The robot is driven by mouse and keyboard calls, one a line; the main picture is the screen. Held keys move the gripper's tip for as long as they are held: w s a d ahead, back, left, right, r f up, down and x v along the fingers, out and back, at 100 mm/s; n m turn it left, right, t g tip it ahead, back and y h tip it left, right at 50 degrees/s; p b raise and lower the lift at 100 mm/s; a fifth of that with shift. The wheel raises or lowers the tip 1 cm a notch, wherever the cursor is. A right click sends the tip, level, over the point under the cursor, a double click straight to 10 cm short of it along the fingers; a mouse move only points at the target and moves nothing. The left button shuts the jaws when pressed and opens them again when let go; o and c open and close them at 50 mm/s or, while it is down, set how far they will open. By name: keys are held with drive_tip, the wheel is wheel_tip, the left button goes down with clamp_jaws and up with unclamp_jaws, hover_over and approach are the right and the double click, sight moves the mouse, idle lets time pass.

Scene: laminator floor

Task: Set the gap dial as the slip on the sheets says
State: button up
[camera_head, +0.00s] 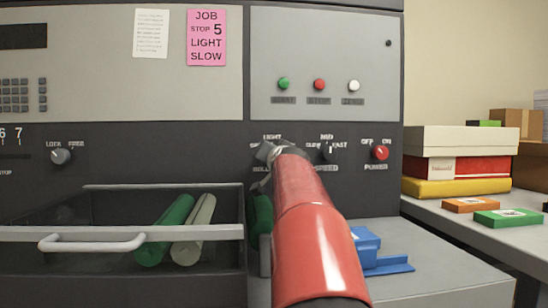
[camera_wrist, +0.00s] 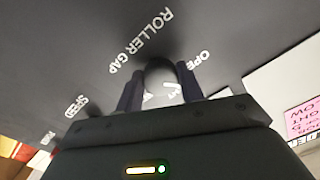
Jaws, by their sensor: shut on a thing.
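The dial's pointer setting cannot be read clearly. A pink slip (camera_head: 207,38) on the upper panel reads JOB, STOP 5, LIGHT, SLOW.
The speed dial (camera_head: 327,152) and red power knob (camera_head: 381,153) are right of my gripper; a LOCK/FREE knob (camera_head: 60,156) is far left. Below is an open drawer (camera_head: 140,232) with green and pale rolls. Boxes (camera_head: 460,140) stand on the right table.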

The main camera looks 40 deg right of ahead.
drive_tip(key=shift+m+p, duration=0.5)
drive_tip(key=shift+m, duration=3.5)
drive_tip(key=shift+m, duration=0.3)
drive_tip(key=o, duration=1)
drive_tip(key=shift+a, duration=0.1)
drive_tip(key=v, duration=0.7)
drive_tip(key=shift+s+a, duration=0.2)
drive_tip(key=shift+s, duration=0.1)
